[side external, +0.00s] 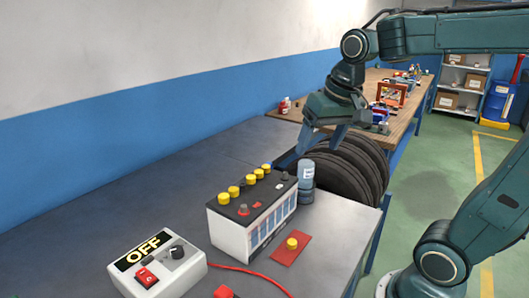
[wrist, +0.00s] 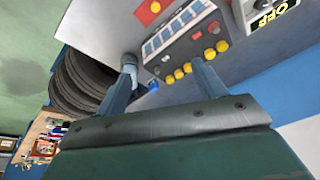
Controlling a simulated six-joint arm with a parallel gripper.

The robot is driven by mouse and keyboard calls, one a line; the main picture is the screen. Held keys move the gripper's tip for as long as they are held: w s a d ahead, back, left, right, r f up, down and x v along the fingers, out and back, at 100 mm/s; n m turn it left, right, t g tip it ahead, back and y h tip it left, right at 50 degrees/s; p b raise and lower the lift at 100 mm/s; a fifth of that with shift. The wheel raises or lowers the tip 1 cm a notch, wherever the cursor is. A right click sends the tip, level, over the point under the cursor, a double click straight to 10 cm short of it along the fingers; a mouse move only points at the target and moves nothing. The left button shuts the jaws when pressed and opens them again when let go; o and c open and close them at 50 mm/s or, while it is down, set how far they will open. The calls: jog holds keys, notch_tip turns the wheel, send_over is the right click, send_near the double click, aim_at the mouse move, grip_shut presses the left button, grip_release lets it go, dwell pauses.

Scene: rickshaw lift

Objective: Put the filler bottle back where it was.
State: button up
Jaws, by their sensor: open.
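The filler bottle (side external: 306,173) looks like the pale blue cylinder with a white label, standing upright at the far right end of the battery (side external: 252,222). My gripper (side external: 320,149) is open and empty above and behind it, its fingers pointing down. In the wrist view, the bottle (wrist: 129,62) shows at the tip of the left finger, not between the fingers. My gripper (wrist: 160,72) spans the end of the battery (wrist: 183,40) there. Whether the left finger touches the bottle cannot be told.
A red mat (side external: 302,243) with a yellow cap lies in front of the battery. A switch box (side external: 158,264) marked OFF stands at the front left. Stacked tyres (side external: 350,168) stand beyond the bench's right edge. The grey bench top (side external: 150,206) left of the battery is clear.

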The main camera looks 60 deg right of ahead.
jog(key=s+a+f+n+t, duration=0.2)
jog(key=s+a+n, duration=0.3)
jog(key=s, duration=0.4)
jog(key=shift+s+a+f+n+y, duration=0.3)
jog(key=shift+f+y, duration=0.1)
jog(key=shift+f, duration=0.1)
jog(key=shift+w, duration=0.1)
